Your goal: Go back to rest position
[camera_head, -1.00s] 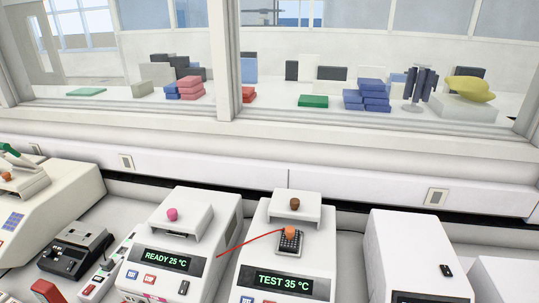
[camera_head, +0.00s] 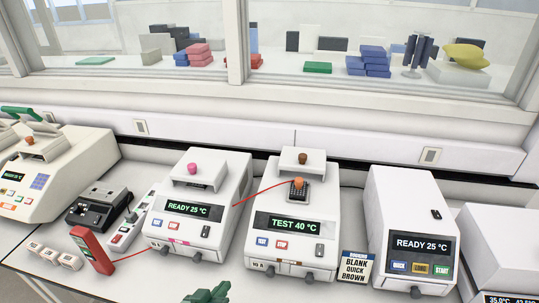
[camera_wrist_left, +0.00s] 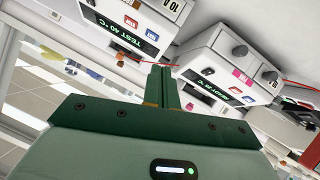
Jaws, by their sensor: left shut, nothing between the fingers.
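My left gripper (camera_head: 208,293) shows as a small green tip at the bottom edge of the head view, in front of the bench. In the left wrist view its two green fingers (camera_wrist_left: 162,85) are together with nothing between them. It is apart from the thermal cyclers. The cycler reading TEST 40 °C (camera_head: 288,232) stands in the middle, with an orange knob (camera_head: 298,183) over its block. The cycler reading READY 25 °C with a pink knob (camera_head: 193,168) stands to its left. My right gripper is not in view.
A larger cycler (camera_head: 408,205) stands right of the middle, beside a BLANK QUICK BROWN card (camera_head: 355,266). A red handheld device (camera_head: 91,250) and small white blocks (camera_head: 52,254) lie at the front left. Red leads run between devices. A window wall rises behind.

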